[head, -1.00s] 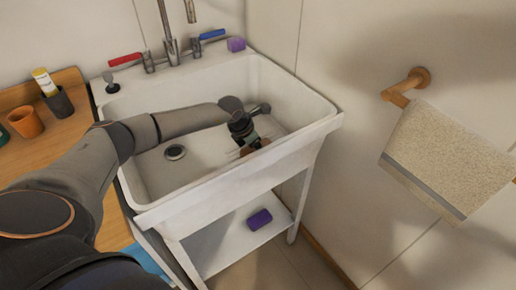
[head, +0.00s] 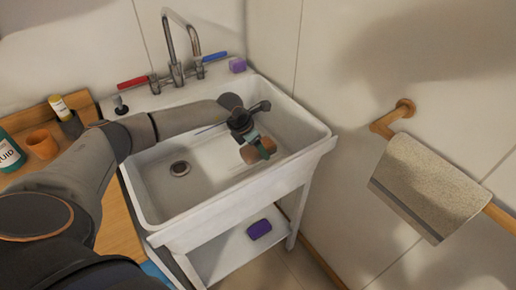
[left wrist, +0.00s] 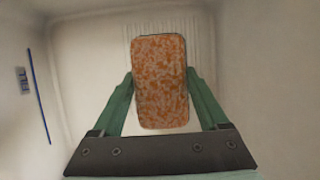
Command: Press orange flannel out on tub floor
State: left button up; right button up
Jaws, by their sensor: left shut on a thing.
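The orange flannel (left wrist: 160,82) is a speckled orange, rounded block in the left wrist view. It sits between the two green fingers of my left gripper (left wrist: 161,90), which is shut on it. In the head view my left gripper (head: 257,147) reaches into the right part of the white tub (head: 215,158), and the flannel (head: 252,155) shows below and beside its fingers. I cannot tell whether the flannel touches the tub floor. My right gripper is not in view.
The drain (head: 180,168) lies left of the flannel. The tap (head: 175,55) with red and blue handles stands at the tub's back edge, beside a purple block (head: 237,65). Another purple block (head: 259,229) lies on the shelf below. A towel (head: 428,190) hangs at right.

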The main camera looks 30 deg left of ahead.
aim_at(264, 144)
pick_arm(q)
jog(key=shift+r+p, duration=1.95)
jog(key=shift+r, duration=1)
